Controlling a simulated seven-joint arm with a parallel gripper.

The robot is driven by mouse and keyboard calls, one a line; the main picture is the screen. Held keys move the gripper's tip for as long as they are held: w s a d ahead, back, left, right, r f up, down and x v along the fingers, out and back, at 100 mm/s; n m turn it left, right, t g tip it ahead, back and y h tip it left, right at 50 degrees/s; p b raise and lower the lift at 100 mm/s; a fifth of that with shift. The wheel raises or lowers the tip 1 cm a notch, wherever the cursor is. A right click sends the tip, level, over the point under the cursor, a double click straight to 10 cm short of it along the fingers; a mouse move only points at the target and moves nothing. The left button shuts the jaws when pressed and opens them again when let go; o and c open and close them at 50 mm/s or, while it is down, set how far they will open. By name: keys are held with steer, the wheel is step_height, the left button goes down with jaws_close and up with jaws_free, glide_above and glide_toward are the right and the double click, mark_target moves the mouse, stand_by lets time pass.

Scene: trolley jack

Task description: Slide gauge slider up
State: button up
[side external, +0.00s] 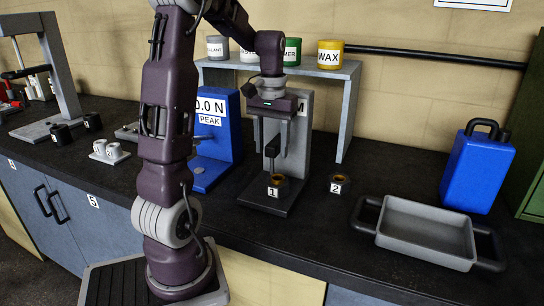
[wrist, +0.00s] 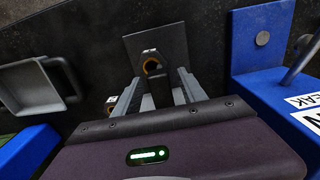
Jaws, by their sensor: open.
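The gauge is a grey upright stand (side external: 302,135) with a dark base plate (side external: 258,197); the base also shows in the wrist view (wrist: 173,45). A small dark slider (side external: 272,147) with a thin stem hangs in front of the upright, above a dark part with an orange ring, labelled 1 (side external: 278,187). That part also shows in the wrist view (wrist: 152,66). My gripper (side external: 271,152) points down in front of the upright. Its fingers are open, one on each side of the slider; contact cannot be told. My gripper body hides the top of the gauge.
A blue force gauge (side external: 218,130) stands close on the left. A similar ringed part labelled 2 (side external: 338,184) sits to the right. A grey shelf (side external: 350,90) with cans stands behind. A grey tray (side external: 425,228) and a blue canister (side external: 475,170) are further right.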

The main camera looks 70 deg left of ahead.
mark_target(272, 156)
step_height(272, 156, down, 3)
steer(key=shift+f, duration=0.2)
jaws_close()
stand_by(1.3)
